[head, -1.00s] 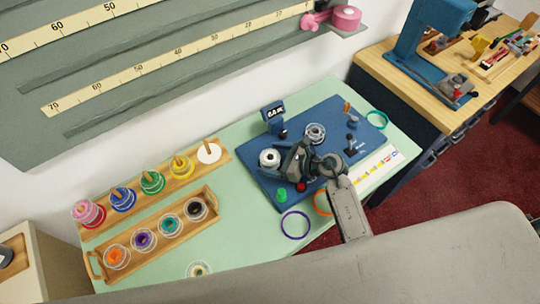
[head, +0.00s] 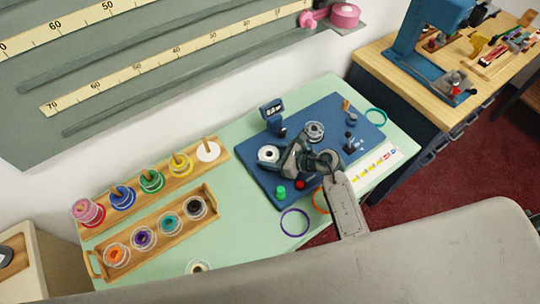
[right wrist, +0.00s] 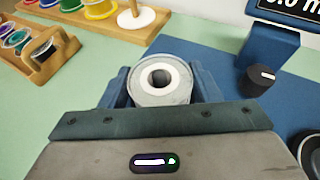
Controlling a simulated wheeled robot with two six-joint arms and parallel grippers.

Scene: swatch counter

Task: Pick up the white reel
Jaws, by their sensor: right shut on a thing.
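The white reel (head: 268,154), a clear-flanged spool with a dark centre hole, is at the left of the blue machine board (head: 262,187). My right gripper (head: 277,155) reaches over the board from the right and is shut on the reel. In the right wrist view the reel (right wrist: 160,80) sits between the two blue fingers (right wrist: 160,93), its round face towards the camera. I cannot tell whether it is clear of the board. My left gripper is not in view.
A wooden rack (head: 133,205) of coloured reels ends in a bare white disc with a peg (head: 208,151). A wooden tray (head: 170,239) holds several reels. A small display (head: 272,110) stands behind my gripper. Green (head: 281,192) and red (head: 300,184) knobs are in front.

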